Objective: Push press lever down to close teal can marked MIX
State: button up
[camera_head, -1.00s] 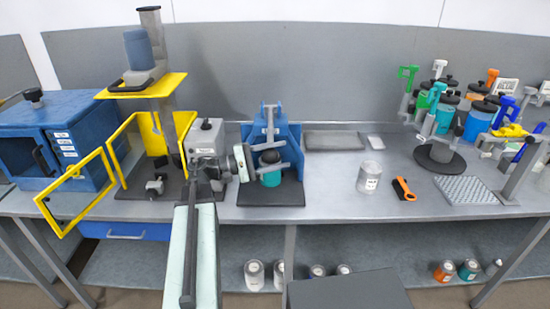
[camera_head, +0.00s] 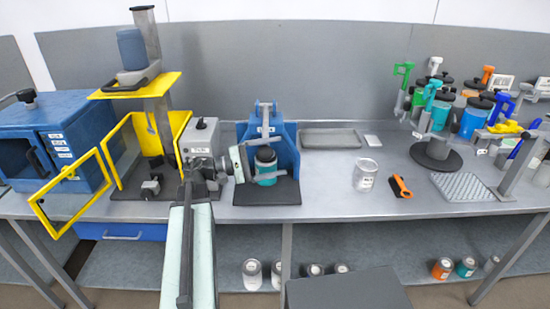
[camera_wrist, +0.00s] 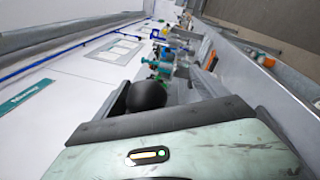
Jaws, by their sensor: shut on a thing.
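The teal can (camera_head: 264,165) stands upright in the blue press (camera_head: 287,143), its dark top under the press's grey upper parts. The MIX mark cannot be read. The grey press lever (camera_head: 275,175) now crosses in front of the can at a low angle. My gripper (camera_head: 247,164) is at the press's left side, beside the can, shut on the lever's end. In the wrist view a dark round knob (camera_wrist: 147,95) sits between the jaws; the can is not clearly visible there.
A yellow-framed machine (camera_head: 150,84) with an open yellow door stands left of the press. A carousel of tools and cans (camera_head: 437,155) is farther right.

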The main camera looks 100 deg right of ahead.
jog(key=w, duration=0.7)
jog(key=shift+w+f, duration=0.35)
jog(key=shift+f, duration=0.1)
jog(key=shift+a, duration=0.15)
